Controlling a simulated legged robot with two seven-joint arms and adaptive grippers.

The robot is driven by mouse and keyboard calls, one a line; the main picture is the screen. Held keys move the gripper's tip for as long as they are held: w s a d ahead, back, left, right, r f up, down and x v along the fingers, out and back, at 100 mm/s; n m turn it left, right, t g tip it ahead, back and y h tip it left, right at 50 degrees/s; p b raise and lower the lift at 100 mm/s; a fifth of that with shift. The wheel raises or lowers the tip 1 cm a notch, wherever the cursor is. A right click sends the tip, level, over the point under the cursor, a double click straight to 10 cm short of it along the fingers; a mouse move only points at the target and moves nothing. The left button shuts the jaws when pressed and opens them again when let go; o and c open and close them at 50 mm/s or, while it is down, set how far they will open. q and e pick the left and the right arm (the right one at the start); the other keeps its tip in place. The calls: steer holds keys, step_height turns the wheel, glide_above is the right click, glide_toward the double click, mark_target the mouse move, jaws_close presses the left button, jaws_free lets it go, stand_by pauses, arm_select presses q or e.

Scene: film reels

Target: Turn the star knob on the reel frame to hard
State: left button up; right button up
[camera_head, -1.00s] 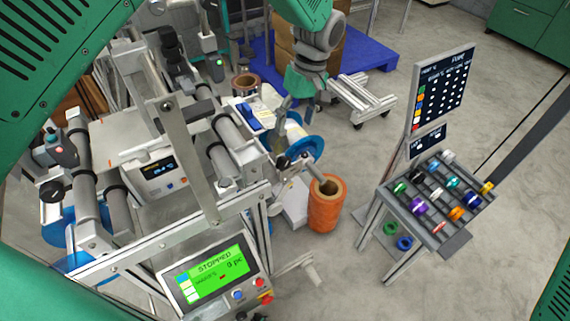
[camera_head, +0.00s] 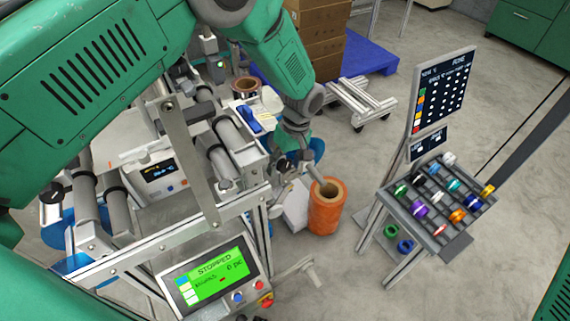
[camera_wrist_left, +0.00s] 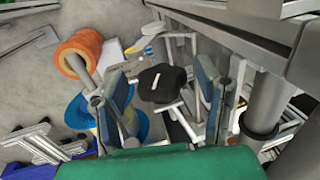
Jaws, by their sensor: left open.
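The star knob (camera_wrist_left: 160,92) is black with a white mark line across its top and shows in the left wrist view. My left gripper (camera_wrist_left: 164,88) is open, one finger on either side of the knob in that picture. I cannot tell how far above the knob the fingers are, and no contact shows. In the head view the left gripper (camera_head: 300,155) points down at the right end of the reel frame (camera_head: 232,222). No hard or soft marking can be read. My right gripper does not show.
An orange roll (camera_head: 325,215) stands on a spindle close to the gripper. The green control screen (camera_head: 214,275) reads STOPPED.

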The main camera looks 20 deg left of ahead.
arm_select(q)
steer(key=shift+d, duration=0.1)
steer(key=shift+c, duration=1.1)
steer(key=c, duration=1)
steer(key=shift+w, duration=0.1)
steer(key=shift+w+f+g+y+b, duration=0.1)
steer(key=shift+g+y+b, duration=0.25)
steer(key=shift+b, duration=0.7)
steer(key=g+y+b, duration=0.3)
steer(key=g+b, duration=0.1)
steer(key=b, duration=0.6)
steer(key=shift+f, duration=0.15)
steer(key=shift+r+g+y+b, duration=0.25)
steer(key=shift+g+b, duration=0.1)
steer(key=shift+b, duration=0.4)
